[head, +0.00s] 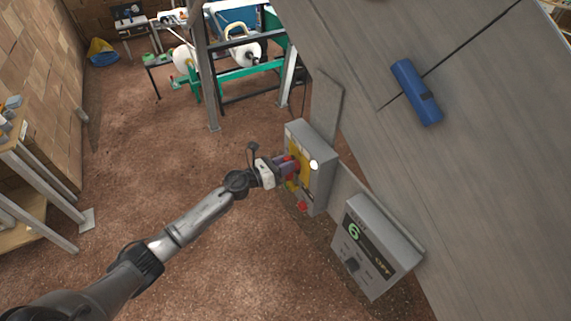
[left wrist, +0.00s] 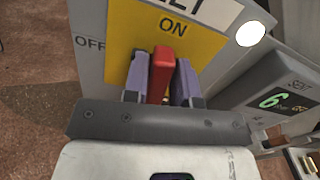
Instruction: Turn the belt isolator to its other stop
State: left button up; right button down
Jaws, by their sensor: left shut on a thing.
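The belt isolator is a grey box (head: 320,178) with a yellow plate, on the side of the grey machine. Its red handle (left wrist: 160,75) stands upright in the left wrist view, just below the word ON; OFF is printed to the left. My left gripper (head: 289,167) is at the box front. In the left wrist view its two purple fingers (left wrist: 160,82) are shut on the red handle, one on each side. The fingers hide part of the plate. My right gripper is in neither view.
A white lamp (head: 313,164) glows on the isolator box. A grey counter box (head: 372,250) showing a green 6 sits at lower right. A red knob (head: 302,206) is below the isolator. A blue object (head: 416,92) lies on the grey panel. Open floor lies left.

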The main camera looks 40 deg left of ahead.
pick_arm(q)
jog(key=n, duration=0.3)
jog(key=shift+w+a+n+p, duration=0.1)
jog(key=shift+a+n+p, duration=0.2)
jog(key=shift+a+p, duration=0.05)
jog(key=shift+w+a+f+n+p, duration=0.15)
jog(key=shift+f+n+p, duration=0.25)
jog(key=shift+n, duration=1.65)
jog(key=shift+a+f+n+p, duration=0.25)
jog(key=shift+n+p, duration=0.2)
jog(key=shift+n, duration=1.55)
jog(key=shift+w+a+f+n+p, duration=0.1)
jog(key=shift+f+n+p, duration=0.3)
jog(key=shift+n, duration=1.65)
jog(key=o, duration=0.8)
jog(key=shift+s+f, duration=0.1)
jog(key=shift+s, duration=0.05)
